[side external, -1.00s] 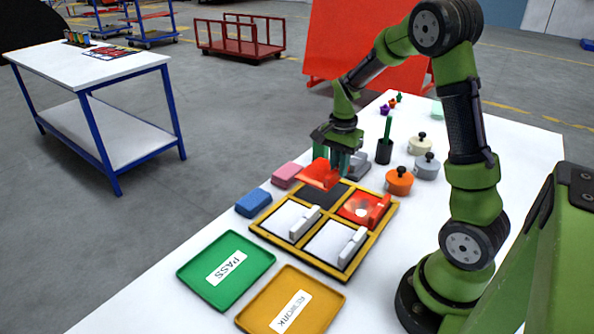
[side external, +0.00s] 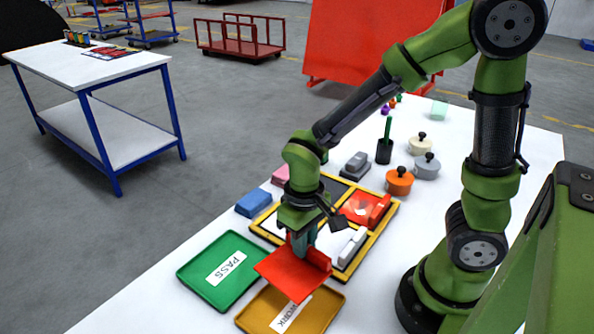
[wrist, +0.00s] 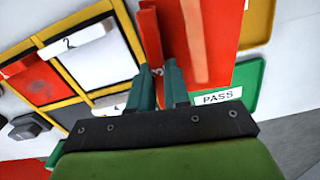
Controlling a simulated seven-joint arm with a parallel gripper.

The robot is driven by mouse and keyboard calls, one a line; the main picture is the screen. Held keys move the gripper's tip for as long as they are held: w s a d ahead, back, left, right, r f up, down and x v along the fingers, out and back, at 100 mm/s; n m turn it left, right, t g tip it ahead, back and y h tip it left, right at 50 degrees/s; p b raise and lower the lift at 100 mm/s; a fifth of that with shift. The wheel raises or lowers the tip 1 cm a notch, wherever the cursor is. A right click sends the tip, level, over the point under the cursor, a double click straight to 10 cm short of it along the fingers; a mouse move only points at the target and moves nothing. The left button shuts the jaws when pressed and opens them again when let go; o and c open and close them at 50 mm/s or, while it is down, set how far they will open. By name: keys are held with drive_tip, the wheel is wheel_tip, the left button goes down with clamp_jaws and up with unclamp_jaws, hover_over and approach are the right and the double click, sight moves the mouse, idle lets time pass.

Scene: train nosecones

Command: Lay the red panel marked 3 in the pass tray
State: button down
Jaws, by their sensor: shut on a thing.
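My gripper (side external: 300,244) is shut on the upright handle of a red panel (side external: 285,274). In the wrist view, my fingers (wrist: 160,88) close around this handle, and a 3 shows near them. The panel (wrist: 212,35) is held up, clear of the yellow rack; a paler streak runs along its face. In the side view it appears over the amber tray (side external: 255,312) and hides part of its label. The green pass tray (side external: 195,271) lies left of the panel and looks empty; its PASS label also shows in the wrist view (wrist: 217,97).
The yellow-framed rack (side external: 384,238) stands behind my gripper with a blotched red panel (side external: 360,207) and white panels with handles. A blue block (side external: 253,203) sits beside it. Orange (side external: 399,181) and grey lidded pots stand farther back right.

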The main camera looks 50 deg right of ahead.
drive_tip(key=shift+s+f+n, duration=0.2)
drive_tip(key=shift+n, duration=0.2)
drive_tip(key=shift+w, duration=0.2)
drive_tip(key=shift+n, duration=0.3)
drive_tip(key=w+a, duration=0.1)
drive_tip(key=w, duration=0.4)
drive_tip(key=w+a+f, duration=0.1)
drive_tip(key=w+a, duration=0.1)
drive_tip(key=w, duration=0.3)
drive_tip(key=w+a, duration=0.1)
drive_tip(key=w, duration=0.4)
drive_tip(key=shift+w+a+f, duration=0.25)
drive_tip(key=shift+s+f, duration=0.1)
drive_tip(key=shift+f, duration=1.65)
drive_tip(key=shift+f, duration=0.15)
drive_tip(key=c, duration=1.1)
unclamp_jaws()
